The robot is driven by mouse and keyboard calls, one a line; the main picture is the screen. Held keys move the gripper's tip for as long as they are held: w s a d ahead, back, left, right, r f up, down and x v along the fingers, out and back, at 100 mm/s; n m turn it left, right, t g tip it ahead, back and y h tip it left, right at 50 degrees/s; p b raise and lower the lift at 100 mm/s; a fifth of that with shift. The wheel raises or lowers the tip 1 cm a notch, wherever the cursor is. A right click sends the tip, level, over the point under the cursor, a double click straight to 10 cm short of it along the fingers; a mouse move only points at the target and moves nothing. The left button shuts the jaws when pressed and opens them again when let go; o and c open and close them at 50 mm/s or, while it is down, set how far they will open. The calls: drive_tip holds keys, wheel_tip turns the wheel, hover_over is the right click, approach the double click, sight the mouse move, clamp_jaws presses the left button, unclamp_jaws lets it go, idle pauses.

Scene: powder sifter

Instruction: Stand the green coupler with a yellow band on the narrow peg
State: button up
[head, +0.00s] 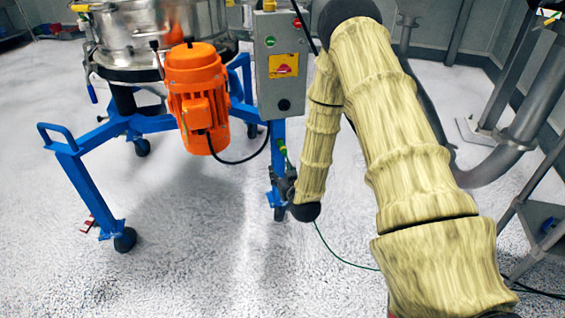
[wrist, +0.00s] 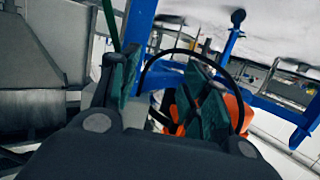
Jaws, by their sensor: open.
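I cannot make out a green coupler with a yellow band or a narrow peg in either view. My gripper (wrist: 165,85) shows in the wrist view, with its two dark green finger pads spread apart and nothing seen between them.
A steel sifter (head: 150,32) with an orange motor (head: 198,98) stands on a blue wheeled frame (head: 82,190). A grey control box (head: 280,65) is beside my arm. A thin green cable (head: 335,252) lies on the floor. The front-left floor is clear.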

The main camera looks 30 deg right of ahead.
sight(284, 152)
drive_tip(key=shift+w+d+r+m+t+h+b, duration=0.15)
drive_tip(key=shift+w+d+t+h+b, duration=0.25)
drive_tip(key=shift+d+b, duration=0.45)
drive_tip(key=shift+w+d+r+m+t+h+b, duration=0.1)
drive_tip(key=shift+w+d+t+b, duration=0.25)
drive_tip(key=shift+w+d+b, duration=0.45)
drive_tip(key=shift+w+d+r+m+t+h+b, duration=0.1)
drive_tip(key=shift+w+d+m+t+h+b, duration=0.2)
drive_tip(key=shift+d+b, duration=0.55)
drive_tip(key=shift+w+d+f+n, duration=0.1)
drive_tip(key=shift+n, duration=0.15)
drive_tip(key=shift+b+x, duration=0.65)
drive_tip(key=shift+x, duration=3.75)
drive_tip(key=shift+p, duration=0.35)
clamp_jaws()
